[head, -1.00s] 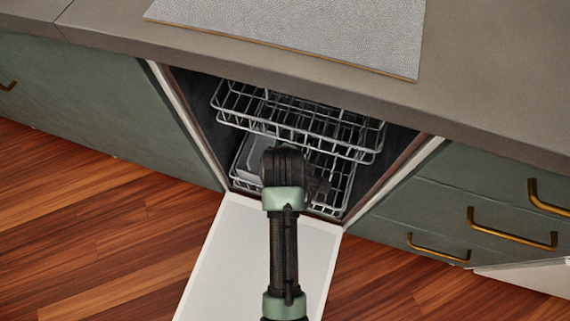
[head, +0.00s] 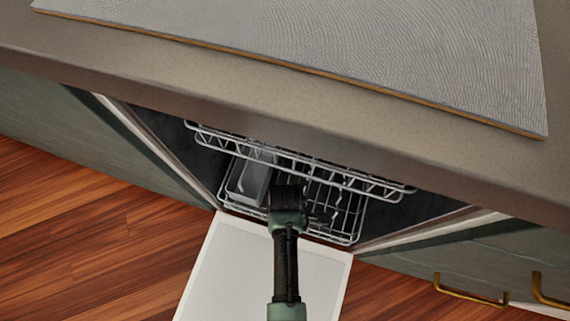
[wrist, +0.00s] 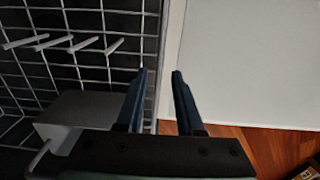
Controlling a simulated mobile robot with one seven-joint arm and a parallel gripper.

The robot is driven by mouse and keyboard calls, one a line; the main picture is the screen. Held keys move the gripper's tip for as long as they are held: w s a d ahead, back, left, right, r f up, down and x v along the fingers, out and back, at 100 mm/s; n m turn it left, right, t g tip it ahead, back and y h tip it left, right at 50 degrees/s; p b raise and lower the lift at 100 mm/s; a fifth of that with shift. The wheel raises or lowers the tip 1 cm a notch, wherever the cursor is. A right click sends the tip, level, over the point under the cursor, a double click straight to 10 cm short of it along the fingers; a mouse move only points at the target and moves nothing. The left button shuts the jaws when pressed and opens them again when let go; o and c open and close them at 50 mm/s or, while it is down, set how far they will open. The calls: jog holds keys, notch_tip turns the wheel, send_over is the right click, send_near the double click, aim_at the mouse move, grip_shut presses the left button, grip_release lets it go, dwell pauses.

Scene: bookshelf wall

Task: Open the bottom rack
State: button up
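The bottom rack (head: 342,238) is a grey wire basket low inside the open dishwasher, its front edge by the white door (head: 255,265). A grey box-like item (head: 250,182) sits in its left part. My arm covers the middle of the rack in the head view. In the wrist view my gripper (wrist: 160,72) has its two dark fingers apart, with a narrow gap. The rack's wires (wrist: 80,72) are on the left and the door (wrist: 245,65) on the right. The rack's edge lines up with the gap; I cannot tell whether the fingers touch it.
The upper wire rack (head: 300,162) hangs over the bottom rack. The counter (head: 300,110) with a grey mat (head: 330,50) overhangs the opening. Drawers with brass handles (head: 470,291) are at right. The wooden floor (head: 90,215) is clear at left.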

notch_tip(320, 180, down, 5)
jog(key=shift+w+r+b, duration=0.1)
jog(key=shift+b, duration=0.95)
grip_shut()
dwell(0.6)
